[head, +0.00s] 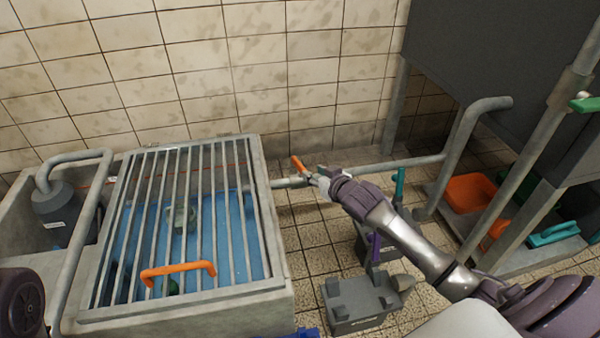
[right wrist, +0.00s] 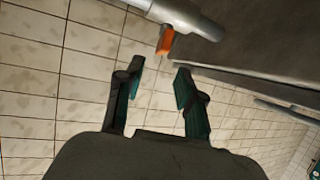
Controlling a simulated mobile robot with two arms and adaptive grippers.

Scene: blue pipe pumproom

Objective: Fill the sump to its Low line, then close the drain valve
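The sump (head: 285,275) is a grey concrete tank under a barred grate, with blue water (head: 235,235) inside. A thin orange line shows on its inner wall; I cannot read any Low mark. The drain valve's orange lever (head: 298,164) stands up at an angle to the grey pipe leaving the sump's right side. In the right wrist view an orange lever end (right wrist: 165,40) shows just beyond the fingertips. My right gripper (head: 317,176) is beside the valve; the wrist view shows it open (right wrist: 159,78), with nothing between its fingers. My left gripper is out of view.
An orange handle (head: 178,271) is on the grate. A grey pump (head: 62,215) stands left of the sump, with a bent pipe. Grey fittings (head: 358,300) with teal and purple handles stand below my right arm. An orange bin (head: 470,193) lies under the dark tank (head: 490,55).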

